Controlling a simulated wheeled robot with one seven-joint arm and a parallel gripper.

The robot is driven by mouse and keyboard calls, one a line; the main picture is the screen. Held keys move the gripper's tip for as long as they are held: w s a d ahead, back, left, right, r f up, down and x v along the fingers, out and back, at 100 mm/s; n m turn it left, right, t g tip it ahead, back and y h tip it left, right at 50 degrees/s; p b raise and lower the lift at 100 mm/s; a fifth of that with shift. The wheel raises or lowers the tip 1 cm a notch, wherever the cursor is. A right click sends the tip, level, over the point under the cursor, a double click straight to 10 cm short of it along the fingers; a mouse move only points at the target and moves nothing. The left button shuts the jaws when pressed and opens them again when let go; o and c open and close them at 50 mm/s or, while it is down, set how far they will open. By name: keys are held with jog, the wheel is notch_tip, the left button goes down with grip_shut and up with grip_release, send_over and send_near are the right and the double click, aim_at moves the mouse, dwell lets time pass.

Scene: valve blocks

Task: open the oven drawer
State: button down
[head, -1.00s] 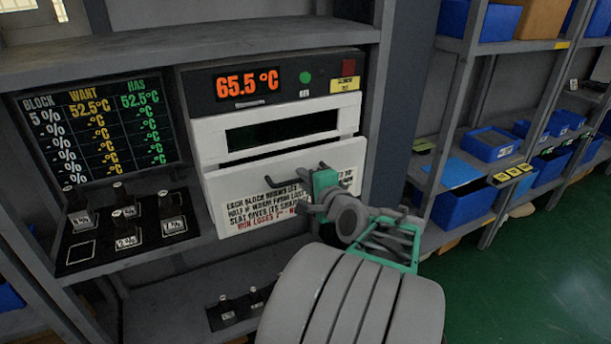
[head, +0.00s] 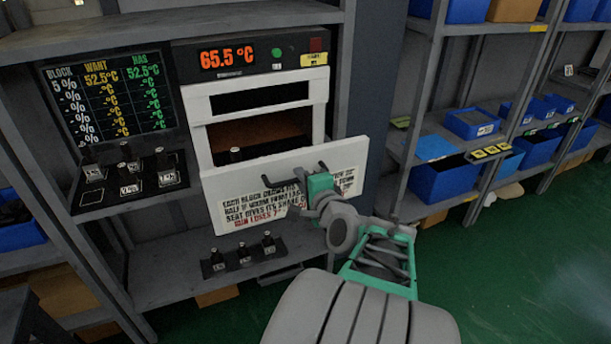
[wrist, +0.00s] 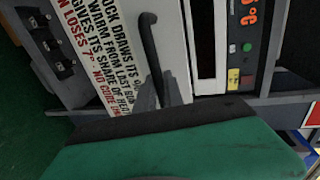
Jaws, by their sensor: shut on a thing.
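The oven (head: 322,100) is a white-fronted unit with a display reading 65.5 °C. Its drawer front (head: 240,197), a white panel with printed text, stands out from the oven body, and an opening shows behind its top edge. A dark block with a knob shows inside, just behind the panel. My gripper (head: 308,190) is at the panel's dark bar handle (head: 323,166) and shut on it. In the wrist view the handle (wrist: 149,45) runs down to the gripper, whose fingertips are partly hidden by its green body.
A board (head: 110,95) lists block temperatures at the left. Several knobbed blocks stand on a black tray (head: 88,197) below it. More blocks stand on the shelf below the drawer (head: 243,258). Shelves with blue bins (head: 445,178) are at the right, with green floor in front.

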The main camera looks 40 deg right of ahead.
jog(key=shift+s, duration=0.15)
jog(key=c, duration=1.5)
grip_release()
jog(key=shift+o, duration=0.2)
jog(key=v, duration=0.7)
jog(key=shift+s+a, duration=0.2)
jog(key=shift+s, duration=0.1)
